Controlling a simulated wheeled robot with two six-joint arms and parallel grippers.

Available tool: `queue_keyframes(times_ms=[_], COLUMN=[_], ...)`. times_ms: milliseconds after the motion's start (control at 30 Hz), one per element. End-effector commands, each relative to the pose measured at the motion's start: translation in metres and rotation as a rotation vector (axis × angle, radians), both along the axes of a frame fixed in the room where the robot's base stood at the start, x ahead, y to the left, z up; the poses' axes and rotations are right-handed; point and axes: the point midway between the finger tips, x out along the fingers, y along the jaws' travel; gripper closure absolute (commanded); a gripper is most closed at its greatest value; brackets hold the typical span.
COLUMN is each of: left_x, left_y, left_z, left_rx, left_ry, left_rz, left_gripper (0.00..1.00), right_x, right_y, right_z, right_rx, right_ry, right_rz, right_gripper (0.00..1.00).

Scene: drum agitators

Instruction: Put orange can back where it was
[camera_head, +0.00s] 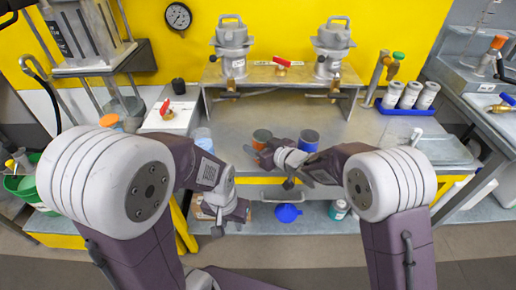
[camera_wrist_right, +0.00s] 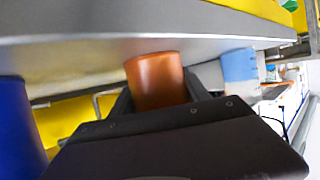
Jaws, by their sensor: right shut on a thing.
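The orange can (camera_head: 261,140) is at the bench's front part, left of a blue can (camera_head: 308,141) and apart from it. My right gripper (camera_head: 265,155) is at the orange can. In the right wrist view the orange can (camera_wrist_right: 158,82) sits between the two dark fingers of my right gripper (camera_wrist_right: 160,95), which is shut on it. Its end meets a grey surface in that view; I cannot tell whether it rests on it. My left gripper (camera_head: 222,222) hangs low in front of the bench, left of the cans, with nothing visible in it; its jaw opening is unclear.
The blue can also shows in the right wrist view (camera_wrist_right: 20,125). A blue-white container (camera_head: 203,137) stands left of the orange can. A raised metal stand (camera_head: 280,75) with two grey vessels is behind. Several white jars (camera_head: 408,96) stand in a blue tray at right. Bench between is clear.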

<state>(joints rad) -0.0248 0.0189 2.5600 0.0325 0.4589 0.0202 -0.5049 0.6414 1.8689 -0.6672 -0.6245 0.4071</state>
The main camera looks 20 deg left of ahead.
Motion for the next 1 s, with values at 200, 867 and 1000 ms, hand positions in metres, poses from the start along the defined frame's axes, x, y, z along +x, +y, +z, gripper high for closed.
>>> queue_keyframes(times_ms=[200,867,1000], left_x=[0.0,0.0,0.0], left_y=[0.0,0.0,0.0], left_z=[0.001,0.004,0.01], left_rx=[0.0,0.0,0.0], left_ry=[0.0,0.0,0.0], left_rz=[0.0,0.0,0.0], left_gripper=[0.66,0.66,0.66], right_x=[0.0,-0.005,-0.022], right_y=[0.0,-0.008,-0.031], right_z=[0.001,0.008,0.021], right_rx=[0.001,0.001,0.001], right_ry=[-0.002,-0.002,-0.001], right_rz=[0.0,-0.002,-0.003], right_gripper=[0.92,0.24,0.24])
